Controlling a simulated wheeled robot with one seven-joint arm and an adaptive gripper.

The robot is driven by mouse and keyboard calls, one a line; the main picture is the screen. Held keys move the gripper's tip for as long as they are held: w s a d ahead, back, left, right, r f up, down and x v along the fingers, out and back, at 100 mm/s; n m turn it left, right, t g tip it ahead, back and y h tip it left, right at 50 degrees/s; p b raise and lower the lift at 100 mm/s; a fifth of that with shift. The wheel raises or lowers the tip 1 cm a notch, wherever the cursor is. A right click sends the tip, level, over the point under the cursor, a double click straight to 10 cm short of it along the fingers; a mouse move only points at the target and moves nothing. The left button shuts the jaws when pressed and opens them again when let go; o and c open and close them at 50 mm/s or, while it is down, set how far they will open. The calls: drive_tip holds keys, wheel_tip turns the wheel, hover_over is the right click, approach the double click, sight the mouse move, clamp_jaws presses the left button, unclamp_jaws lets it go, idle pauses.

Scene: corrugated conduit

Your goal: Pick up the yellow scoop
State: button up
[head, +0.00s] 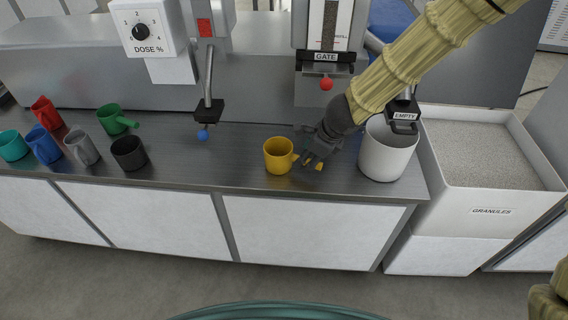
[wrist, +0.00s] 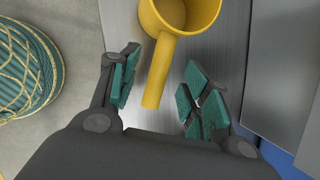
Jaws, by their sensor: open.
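The yellow scoop (head: 278,156) stands upright on the metal counter in the head view, with its handle pointing right toward my gripper (head: 312,161). In the wrist view the yellow scoop (wrist: 178,18) is at the top, and its handle reaches down between the two green-padded fingers of my gripper (wrist: 158,95). The fingers are open, one on each side of the handle, with a gap on both sides. The scoop's far side is cut off by the wrist view's top edge.
A white bucket (head: 387,150) stands just right of my gripper, below the EMPTY label. A granules bin (head: 490,195) is at the right. Several other scoops, including a black one (head: 128,153) and a green one (head: 115,120), stand at the left. The counter (head: 215,165) left of the yellow scoop is clear.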

drive_tip(key=shift+b+x, duration=0.5)
drive_tip(key=shift+x, duration=2)
drive_tip(key=shift+w+a, duration=0.1)
clamp_jaws()
